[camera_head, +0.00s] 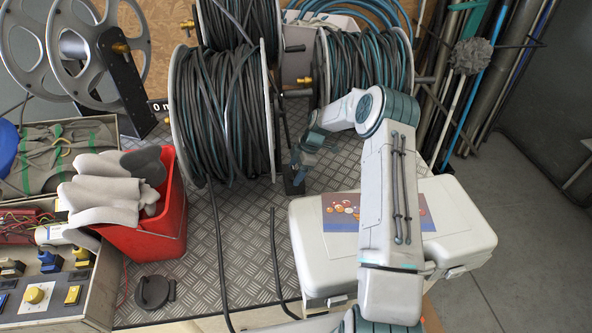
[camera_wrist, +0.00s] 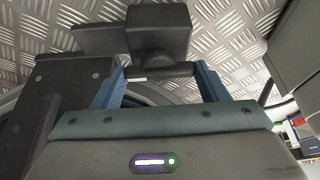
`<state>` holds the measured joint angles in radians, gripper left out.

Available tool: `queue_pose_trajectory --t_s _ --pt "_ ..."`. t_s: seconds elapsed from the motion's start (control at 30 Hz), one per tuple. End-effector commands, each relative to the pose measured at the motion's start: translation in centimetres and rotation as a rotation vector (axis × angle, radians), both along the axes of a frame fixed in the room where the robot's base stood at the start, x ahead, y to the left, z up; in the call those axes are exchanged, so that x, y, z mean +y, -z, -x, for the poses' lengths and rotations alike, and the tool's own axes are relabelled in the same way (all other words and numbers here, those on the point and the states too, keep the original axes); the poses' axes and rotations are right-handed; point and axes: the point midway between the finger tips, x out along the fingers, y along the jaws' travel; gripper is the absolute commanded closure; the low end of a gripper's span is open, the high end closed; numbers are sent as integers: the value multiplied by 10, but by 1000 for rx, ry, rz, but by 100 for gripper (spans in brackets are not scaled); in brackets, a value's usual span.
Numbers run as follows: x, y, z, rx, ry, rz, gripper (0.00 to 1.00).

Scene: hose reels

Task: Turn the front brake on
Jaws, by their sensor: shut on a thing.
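My gripper (camera_head: 300,165) is low beside the right flange of the front hose reel (camera_head: 225,110), just above the tread-plate floor. In the wrist view its two blue fingers (camera_wrist: 160,76) are on either side of a short dark bar that joins a black block, which looks like the front brake (camera_wrist: 158,32). The fingers are closed on that bar. In the head view a small black part, likely the same brake (camera_head: 292,187), shows just below the gripper. My arm and fingers hide some of it, and its on or off position cannot be read.
A grey-white case (camera_head: 462,235) lies under my forearm. A second hose reel (camera_head: 345,65) stands behind the arm. A red bin (camera_head: 160,238) with grey gloves is at the left. Loose hose ends (camera_head: 275,250) cross the tread plate (camera_head: 240,225) in front.

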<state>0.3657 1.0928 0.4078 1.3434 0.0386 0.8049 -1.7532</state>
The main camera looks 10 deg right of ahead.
Motion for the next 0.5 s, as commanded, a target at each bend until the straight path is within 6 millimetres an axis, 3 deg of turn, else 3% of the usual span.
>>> queue_pose_trajectory --t_s 0.27,0.5 --pt "-1 3 0 -2 86 1 55" --pt "-1 5 2 -3 267 1 55"
